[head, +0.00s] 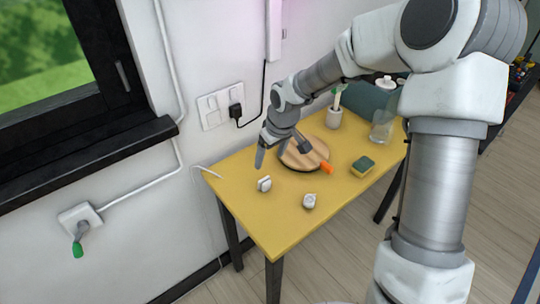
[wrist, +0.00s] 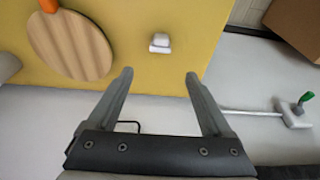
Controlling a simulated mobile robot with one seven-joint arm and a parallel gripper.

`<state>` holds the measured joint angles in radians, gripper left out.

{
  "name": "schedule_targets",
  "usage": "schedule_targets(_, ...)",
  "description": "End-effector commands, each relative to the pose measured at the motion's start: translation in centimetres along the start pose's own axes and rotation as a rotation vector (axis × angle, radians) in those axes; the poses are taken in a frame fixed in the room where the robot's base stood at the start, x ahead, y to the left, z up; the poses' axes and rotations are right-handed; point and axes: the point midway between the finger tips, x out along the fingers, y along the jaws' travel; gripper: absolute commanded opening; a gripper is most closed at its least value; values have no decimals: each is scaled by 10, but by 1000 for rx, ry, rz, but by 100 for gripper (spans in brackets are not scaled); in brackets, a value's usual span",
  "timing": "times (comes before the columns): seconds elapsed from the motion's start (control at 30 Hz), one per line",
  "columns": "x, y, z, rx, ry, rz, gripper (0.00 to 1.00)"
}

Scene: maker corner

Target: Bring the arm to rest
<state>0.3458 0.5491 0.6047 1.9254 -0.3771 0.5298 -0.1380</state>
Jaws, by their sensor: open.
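My gripper (head: 282,156) hangs over the wall side of a yellow table (head: 276,226), its two fingers spread apart. In the wrist view my gripper (wrist: 158,75) is open with nothing between its fingers. A small white item (head: 264,184) lies on the table near the gripper. A small white item also shows in the wrist view (wrist: 160,43), apart from and beyond the fingertips. My arm is stretched out from the right of the head view, over the table's back part.
Another white item (head: 309,201), a sponge (head: 363,166), a cup (head: 334,118) and a clear bottle (head: 382,127) stand around. Wall sockets (head: 221,105) are close to the arm.

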Motion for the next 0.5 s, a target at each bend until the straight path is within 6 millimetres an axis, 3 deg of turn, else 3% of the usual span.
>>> schedule_targets(0.27,-3,0,1,1,-2,7,84)
schedule_targets(0.37,-16,2,6,8,-10,33,84)
schedule_targets(0.5,-52,6,20,37,-25,103,84)
